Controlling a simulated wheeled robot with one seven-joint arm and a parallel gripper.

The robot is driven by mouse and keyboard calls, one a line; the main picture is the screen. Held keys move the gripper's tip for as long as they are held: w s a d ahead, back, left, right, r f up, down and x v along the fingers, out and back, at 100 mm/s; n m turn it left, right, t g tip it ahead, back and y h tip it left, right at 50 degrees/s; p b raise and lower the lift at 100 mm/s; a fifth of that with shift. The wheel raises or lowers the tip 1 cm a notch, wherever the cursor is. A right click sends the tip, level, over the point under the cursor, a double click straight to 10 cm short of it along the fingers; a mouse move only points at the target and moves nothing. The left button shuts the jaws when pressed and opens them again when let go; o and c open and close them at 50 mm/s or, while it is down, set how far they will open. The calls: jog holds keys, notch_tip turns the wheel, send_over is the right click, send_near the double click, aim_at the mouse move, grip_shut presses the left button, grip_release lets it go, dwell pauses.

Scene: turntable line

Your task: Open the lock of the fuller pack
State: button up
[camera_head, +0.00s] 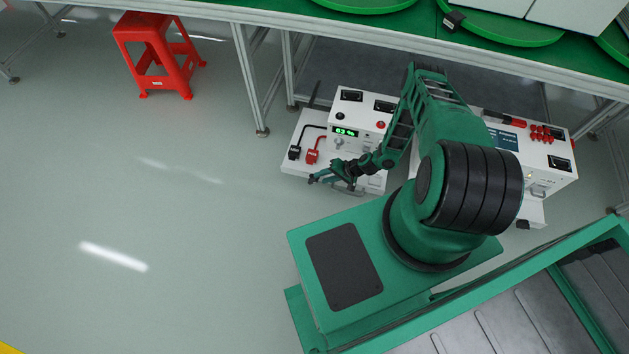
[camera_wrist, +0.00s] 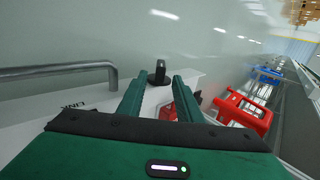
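A white pack (camera_head: 363,117) stands left of my arm, with a green display (camera_head: 345,132) that reads 63 %. A black plug (camera_head: 294,153) and a red plug (camera_head: 312,157) sit on its lower ledge. A second white pack (camera_head: 545,165) stands to the right, partly hidden by my arm; I cannot read any charge on it. My gripper (camera_head: 322,178) is at the front edge of the left pack. In the wrist view its two green fingers (camera_wrist: 157,84) are apart and empty. A black upright piece (camera_wrist: 160,72) stands beyond the fingertips, in line with the gap.
A metal bar handle (camera_wrist: 60,72) is left of the fingers. A red stool (camera_head: 155,50) stands on the floor at upper left. A green-topped table (camera_head: 400,22) runs along the back, above the packs.

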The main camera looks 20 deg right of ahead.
aim_at(318, 179)
jog(key=x, duration=0.5)
jog(key=shift+w+a+f, duration=0.15)
jog(key=shift+f, duration=0.05)
